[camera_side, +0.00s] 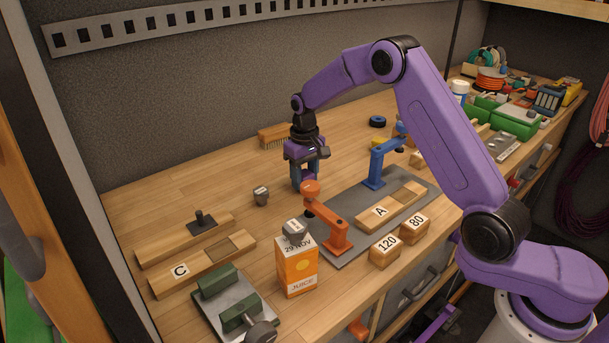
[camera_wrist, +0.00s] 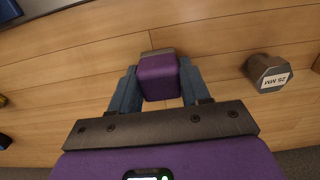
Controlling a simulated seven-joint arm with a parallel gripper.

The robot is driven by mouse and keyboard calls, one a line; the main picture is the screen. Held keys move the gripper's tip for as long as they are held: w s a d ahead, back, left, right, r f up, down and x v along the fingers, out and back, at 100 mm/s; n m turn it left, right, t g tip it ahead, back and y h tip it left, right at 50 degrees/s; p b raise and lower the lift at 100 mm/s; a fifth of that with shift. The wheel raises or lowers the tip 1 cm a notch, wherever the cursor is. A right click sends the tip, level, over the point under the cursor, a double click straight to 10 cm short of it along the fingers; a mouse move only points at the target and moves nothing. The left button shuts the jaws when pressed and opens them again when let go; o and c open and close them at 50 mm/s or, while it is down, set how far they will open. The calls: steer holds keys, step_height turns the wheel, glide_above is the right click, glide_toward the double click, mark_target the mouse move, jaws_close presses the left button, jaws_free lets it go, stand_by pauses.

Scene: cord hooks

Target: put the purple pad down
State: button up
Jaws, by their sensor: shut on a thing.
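The purple pad (camera_wrist: 158,78) is a small rounded block between the two blue fingers of my gripper (camera_wrist: 158,90) in the wrist view. My gripper is shut on it, one finger on each side. In the side view my gripper (camera_side: 305,180) points down over the wooden bench, behind the orange hook post. The pad is mostly hidden there by the fingers. I cannot tell whether the pad touches the bench top.
A grey hex block (camera_wrist: 268,73) stands close to the right in the wrist view. An orange post (camera_side: 328,225) and a blue post (camera_side: 380,165) stand on a grey mat (camera_side: 340,258). A juice carton (camera_side: 297,268) is in front. The bench left of my gripper is fairly clear.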

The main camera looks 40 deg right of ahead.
mark_target(304, 173)
steer(key=shift+f, duration=0.1)
steer(key=o, duration=1)
steer(key=shift+o, duration=0.2)
step_height(304, 173, up, 12)
steer(key=s+a+r+n, duration=0.2)
steer(key=s+a+n, duration=0.1)
steer(key=s+a, duration=0.3)
steer(key=s+a+n, duration=0.2)
steer(key=s+n, duration=0.1)
steer(key=s, duration=0.7)
steer(key=s+d+f+n, duration=0.1)
steer(key=s+d+n, duration=0.2)
steer(key=s, duration=0.9)
steer(key=s+d+f+n, duration=0.2)
steer(key=s+d, duration=0.3)
steer(key=s, duration=0.7)
steer(key=shift+s+n, duration=0.35)
steer(key=shift+n, duration=0.45)
